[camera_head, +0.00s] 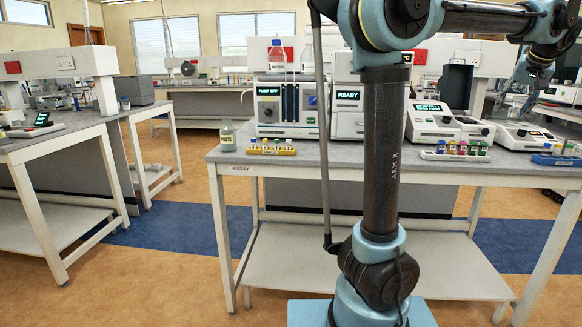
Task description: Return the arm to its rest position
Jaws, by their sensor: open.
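My arm (382,150) rises in the middle of the view, and its upper link reaches to the right along the top edge. Its far end bends down at the upper right. My gripper (522,83) shows small there, above the right part of the bench with the instruments. It is open, and I see nothing held in it. Its fingers are small and partly lost against the instruments behind.
A grey-topped bench (330,155) stands ahead. It carries a pump unit (287,108), a READY unit (347,108), a labelled bottle (228,137), a yellow vial rack (270,148) and a colored-cap rack (455,152). Another bench (75,128) stands left. Floor between them is open.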

